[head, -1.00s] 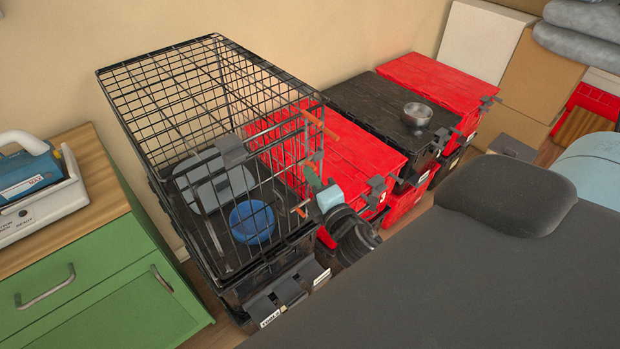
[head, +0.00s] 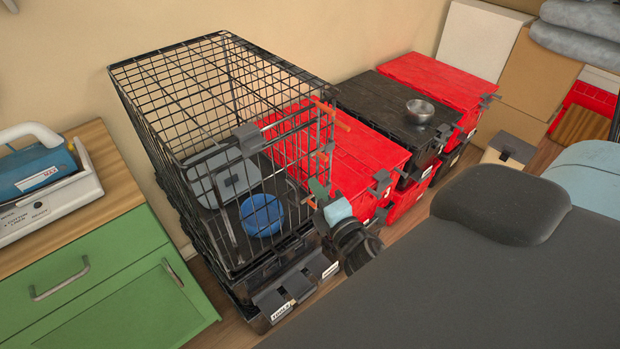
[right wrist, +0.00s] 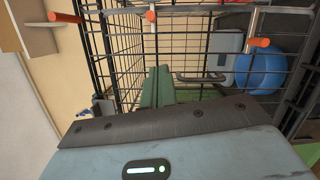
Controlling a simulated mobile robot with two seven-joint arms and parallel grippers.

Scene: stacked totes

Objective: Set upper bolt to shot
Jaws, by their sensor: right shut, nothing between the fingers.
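The black wire cage (head: 215,125) stands at the left of the row of totes. Orange parts at its upper front corner (head: 333,114) look like the upper bolt; whether it is shot or drawn I cannot tell. Another orange handle (head: 311,203) sits lower on the front. My right gripper (head: 319,189) is in front of the cage near this lower handle, shut and empty. In the right wrist view its green fingers (right wrist: 158,86) are together, pointing at the wire bars, apart from the orange knobs (right wrist: 150,16) and (right wrist: 259,42). My left gripper is out of view.
A blue bowl (head: 262,215) and a grey case are inside the cage. Red totes (head: 350,150) and a black tote (head: 385,100) with a metal bowl (head: 419,111) stand to the right. A green cabinet (head: 90,270) is at the left. Some floor shows before the totes.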

